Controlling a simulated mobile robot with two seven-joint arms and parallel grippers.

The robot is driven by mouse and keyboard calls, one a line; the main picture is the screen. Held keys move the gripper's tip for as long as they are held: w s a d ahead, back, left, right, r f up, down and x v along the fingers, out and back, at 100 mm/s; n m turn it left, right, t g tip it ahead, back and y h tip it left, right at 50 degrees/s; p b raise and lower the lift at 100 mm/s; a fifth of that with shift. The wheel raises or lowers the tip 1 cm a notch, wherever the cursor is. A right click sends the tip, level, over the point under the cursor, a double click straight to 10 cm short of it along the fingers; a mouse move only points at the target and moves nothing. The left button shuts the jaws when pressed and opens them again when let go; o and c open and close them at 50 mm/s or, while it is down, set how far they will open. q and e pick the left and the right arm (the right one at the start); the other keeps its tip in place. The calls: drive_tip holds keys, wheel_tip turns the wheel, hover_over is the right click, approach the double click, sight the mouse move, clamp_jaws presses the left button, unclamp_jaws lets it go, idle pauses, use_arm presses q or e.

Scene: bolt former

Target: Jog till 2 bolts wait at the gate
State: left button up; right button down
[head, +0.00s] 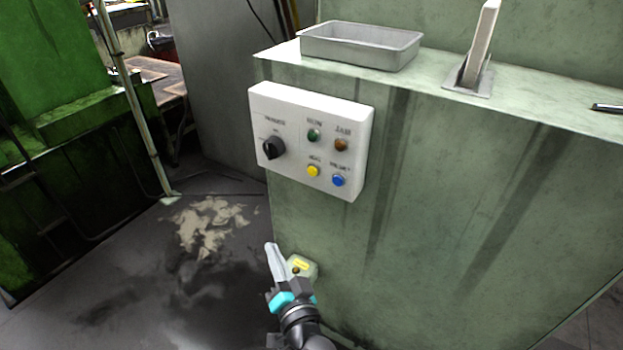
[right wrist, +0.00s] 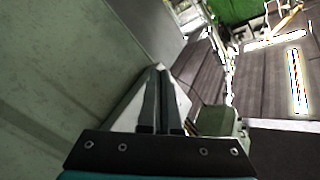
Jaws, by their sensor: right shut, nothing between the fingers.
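A white control panel (head: 310,137) is on the front of the pale green machine (head: 440,180). It carries a black selector knob (head: 273,148), a green lamp or button (head: 313,135), an amber one (head: 341,145), a yellow button (head: 313,171) and a blue button (head: 338,181); the small labels are blurred. My right gripper (head: 271,248) is shut and empty, below the panel and apart from it, pointing up. Its closed fingers also show in the right wrist view (right wrist: 160,105). No bolts can be made out clearly. My left gripper is not in view.
A grey metal tray (head: 360,47) and a slanted metal post on a plate (head: 476,55) stand on the machine top. A small dark object (head: 606,108) lies at the right edge. A small box with a yellow label (head: 301,267) is beside my right gripper. The floor at left is stained.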

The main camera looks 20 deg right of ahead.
sight(313, 171)
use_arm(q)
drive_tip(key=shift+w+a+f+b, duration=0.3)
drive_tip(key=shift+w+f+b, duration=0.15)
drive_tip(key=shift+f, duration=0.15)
use_arm(e)
wheel_tip(313, 171, up, 10)
drive_tip(key=w+d+m+t+h, duration=0.1)
drive_tip(key=d+m+t+h, duration=0.1)
drive_tip(key=m, duration=0.3)
drive_tip(key=shift+r+h, duration=0.2)
drive_tip(key=shift+h, duration=0.5)
drive_tip(key=shift+w+d, duration=0.15)
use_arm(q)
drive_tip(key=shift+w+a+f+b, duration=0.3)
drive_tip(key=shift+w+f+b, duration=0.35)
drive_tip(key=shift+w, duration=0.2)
use_arm(e)
drive_tip(key=w+d, duration=0.5)
drive_tip(key=d, duration=0.1)
drive_tip(key=shift+w+d, duration=0.15)
drive_tip(key=shift+d, duration=0.2)
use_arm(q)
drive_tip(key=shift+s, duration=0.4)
use_arm(e)
drive_tip(key=shift+d, duration=0.1)
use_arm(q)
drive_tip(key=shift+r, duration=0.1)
use_arm(e)
drive_tip(key=shift+w+d, duration=0.25)
